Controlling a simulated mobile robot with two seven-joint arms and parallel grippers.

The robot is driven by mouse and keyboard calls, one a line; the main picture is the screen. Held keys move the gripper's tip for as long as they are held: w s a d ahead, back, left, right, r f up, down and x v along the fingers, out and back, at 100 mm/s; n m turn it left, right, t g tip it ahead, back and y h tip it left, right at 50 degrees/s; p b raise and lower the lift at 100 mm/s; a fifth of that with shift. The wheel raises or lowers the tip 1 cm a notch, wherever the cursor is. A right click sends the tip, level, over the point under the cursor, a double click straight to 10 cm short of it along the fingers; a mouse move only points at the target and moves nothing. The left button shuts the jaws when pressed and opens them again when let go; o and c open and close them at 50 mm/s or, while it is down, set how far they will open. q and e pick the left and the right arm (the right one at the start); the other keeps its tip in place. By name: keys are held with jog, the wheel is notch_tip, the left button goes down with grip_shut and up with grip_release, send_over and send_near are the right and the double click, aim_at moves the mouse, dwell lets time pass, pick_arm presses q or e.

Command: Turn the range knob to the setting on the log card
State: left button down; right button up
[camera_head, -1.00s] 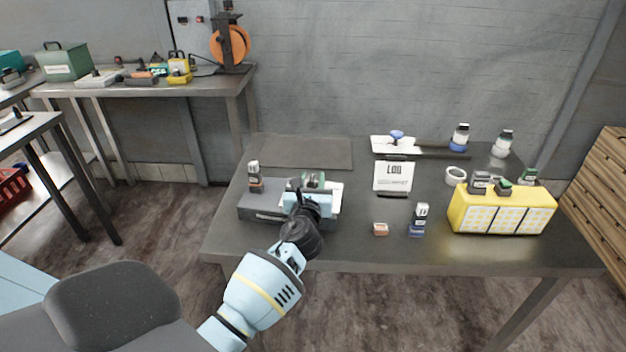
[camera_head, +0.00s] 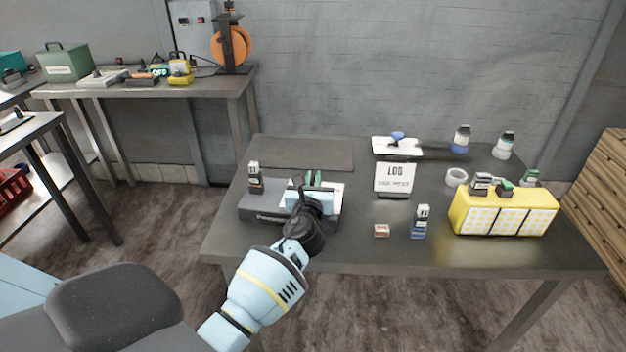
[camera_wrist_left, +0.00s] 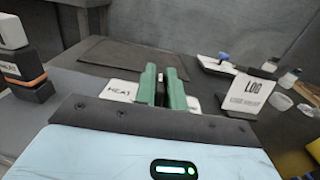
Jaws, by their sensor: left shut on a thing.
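The log card (camera_head: 394,178) stands on the table, white with "LOG" in large print and a smaller line I cannot read. It also shows in the left wrist view (camera_wrist_left: 248,92). My left gripper (camera_head: 313,178) is over this panel. Its green fingers (camera_wrist_left: 162,78) are shut on a narrow dark piece between them, apparently the range knob, mostly hidden. The knob's pointing direction cannot be seen. My right gripper is out of view.
A yellow case (camera_head: 504,214) is at the right. A dark mat (camera_head: 305,153) lies clear behind.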

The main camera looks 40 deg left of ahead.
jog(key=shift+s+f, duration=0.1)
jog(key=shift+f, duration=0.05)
pick_arm(q)
jog(key=n+g+y, duration=0.1)
jog(key=n+y, duration=0.1)
jog(key=shift+d+g+y+b, duration=0.1)
jog(key=shift+g+y+b, duration=0.2)
jog(key=shift+g+b, duration=0.1)
jog(key=n+g+y+b, duration=0.1)
jog(key=n+g+y, duration=0.2)
jog(key=g, duration=0.1)
jog(key=n+g+y+b, duration=0.1)
jog(key=n+g+y, duration=0.1)
jog(key=n+g, duration=0.1)
jog(key=shift+f+g+b, duration=0.1)
jog(key=shift+g+b, duration=0.25)
jog(key=shift+g, duration=0.05)
jog(key=n+g+y+b, duration=0.1)
jog(key=g, duration=0.1)
jog(key=shift+n+g+b, duration=0.3)
jog(key=shift+n, duration=0.1)
jog(key=shift+n+g+b, duration=0.55)
jog(key=shift+n+g, duration=0.05)
jog(key=shift+g, duration=0.4)
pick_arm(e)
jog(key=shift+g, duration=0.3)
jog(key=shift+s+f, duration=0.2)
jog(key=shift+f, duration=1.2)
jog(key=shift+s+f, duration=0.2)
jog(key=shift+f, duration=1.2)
